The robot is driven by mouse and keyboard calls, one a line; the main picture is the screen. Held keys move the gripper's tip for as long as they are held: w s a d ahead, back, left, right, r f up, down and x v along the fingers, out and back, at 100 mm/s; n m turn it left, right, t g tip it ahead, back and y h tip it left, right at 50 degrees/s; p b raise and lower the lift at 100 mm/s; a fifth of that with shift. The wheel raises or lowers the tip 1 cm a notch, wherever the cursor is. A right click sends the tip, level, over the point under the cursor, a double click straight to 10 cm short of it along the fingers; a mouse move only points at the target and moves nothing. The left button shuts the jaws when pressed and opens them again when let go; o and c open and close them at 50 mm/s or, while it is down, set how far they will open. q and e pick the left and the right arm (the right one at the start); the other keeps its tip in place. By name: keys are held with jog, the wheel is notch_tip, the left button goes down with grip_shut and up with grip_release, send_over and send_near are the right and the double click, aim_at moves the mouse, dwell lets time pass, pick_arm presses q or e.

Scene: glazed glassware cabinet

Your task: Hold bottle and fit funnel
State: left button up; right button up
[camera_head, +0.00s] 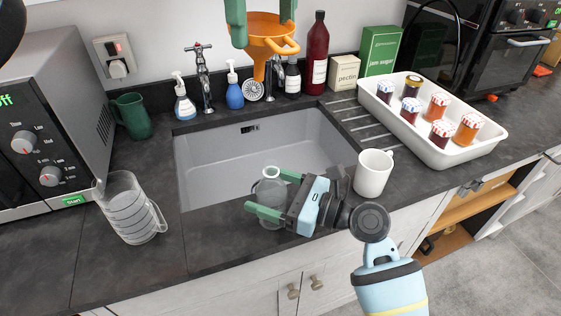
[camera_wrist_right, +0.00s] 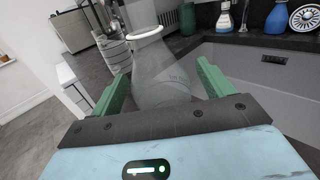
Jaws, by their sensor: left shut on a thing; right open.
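The clear glass bottle (camera_head: 271,204) stands at the front edge of the counter before the sink. It also shows in the right wrist view (camera_wrist_right: 160,84), with a round pale rim and a widening body. My right gripper (camera_head: 258,190) is open, its green fingers on either side of the bottle; contact cannot be told. Its fingers also show in the right wrist view (camera_wrist_right: 163,72). My left gripper (camera_head: 263,18) is shut on the orange funnel (camera_head: 270,45), held upright, spout down, above the back of the sink. The funnel is apart from the bottle.
A clear jug (camera_head: 130,212) stands left of the sink (camera_head: 225,158), a white mug (camera_head: 373,173) right of the bottle. A white tray (camera_head: 462,158) with several jars is at right. Soap bottles, a tap (camera_head: 203,75) and a red bottle (camera_head: 315,55) line the back.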

aim_at(268, 56)
jog(key=shift+c, duration=0.4)
jog(key=c, duration=1)
pick_arm(q)
jog(key=shift+f, duration=0.1)
jog(key=f+n, duration=0.1)
jog(key=f, duration=0.1)
jog(key=f+n, duration=0.2)
jog(key=s+f+n+h, duration=0.1)
jog(key=f, duration=0.1)
jog(key=shift+d+n, duration=0.25)
jog(key=shift+n, duration=0.05)
jog(key=shift+s+f+n, duration=0.25)
jog(key=shift+f+n, duration=0.4)
jog(key=shift+n, duration=0.05)
